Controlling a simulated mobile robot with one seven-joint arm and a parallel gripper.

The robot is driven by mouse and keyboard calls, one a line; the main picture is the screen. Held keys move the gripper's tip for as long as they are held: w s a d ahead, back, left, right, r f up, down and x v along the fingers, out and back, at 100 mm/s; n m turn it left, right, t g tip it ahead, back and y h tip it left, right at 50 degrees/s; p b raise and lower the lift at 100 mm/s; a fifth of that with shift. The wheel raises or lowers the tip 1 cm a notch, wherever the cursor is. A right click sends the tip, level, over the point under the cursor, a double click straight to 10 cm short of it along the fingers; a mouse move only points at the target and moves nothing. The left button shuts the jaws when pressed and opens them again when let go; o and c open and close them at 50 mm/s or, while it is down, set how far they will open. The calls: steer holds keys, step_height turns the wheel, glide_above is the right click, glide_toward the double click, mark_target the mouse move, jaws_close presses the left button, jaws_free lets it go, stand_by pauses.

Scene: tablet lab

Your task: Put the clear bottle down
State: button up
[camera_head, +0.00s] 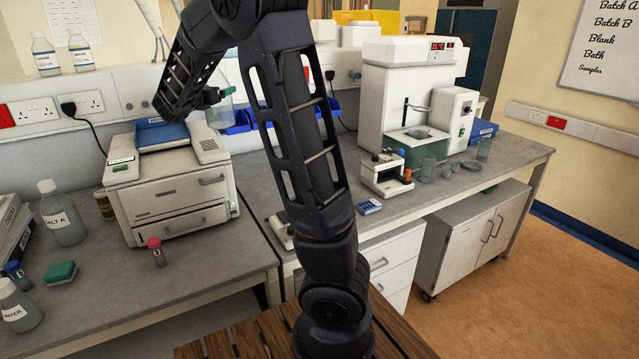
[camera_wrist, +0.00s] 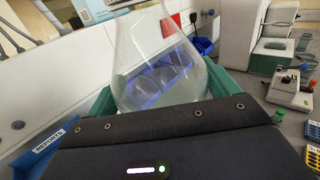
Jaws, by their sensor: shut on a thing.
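The clear bottle (camera_wrist: 160,58) fills the upper middle of the wrist view. It is a see-through vessel with a rounded lower body and narrows upward. My gripper (camera_wrist: 165,92) is shut on it, with a green finger on each side. In the head view the clear bottle (camera_head: 222,112) shows small beside my gripper (camera_head: 212,97), near the right rear of the white printer. My arm crosses in front of the bench there. I cannot tell whether the bottle's base touches anything.
The white printer (camera_head: 178,192) with a blue top tray stands left of my arm. Blue bins (camera_head: 240,122) are behind. A SALT A bottle (camera_head: 63,215) and a red-capped vial (camera_head: 156,251) stand on the left bench. A titrator (camera_head: 405,95) and glassware (camera_head: 445,167) occupy the right bench.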

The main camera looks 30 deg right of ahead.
steer(key=s+d+m+g+h, duration=0.2)
steer(key=d+g, duration=0.1)
steer(key=d, duration=1.1)
steer(key=s+d+m+g+h, duration=0.1)
steer(key=s+d+m+g, duration=0.2)
steer(key=d, duration=1.1)
steer(key=s+d+m+g+h, duration=0.2)
steer(key=d+g, duration=0.1)
steer(key=d, duration=1)
step_height(320, 180, down, 31)
steer(key=shift+d, duration=0.15)
steer(key=shift+s, duration=0.1)
steer(key=o, duration=1.6)
steer(key=shift+f, duration=0.1)
steer(key=shift+c, duration=0.2)
steer(key=shift+o, duration=1.1)
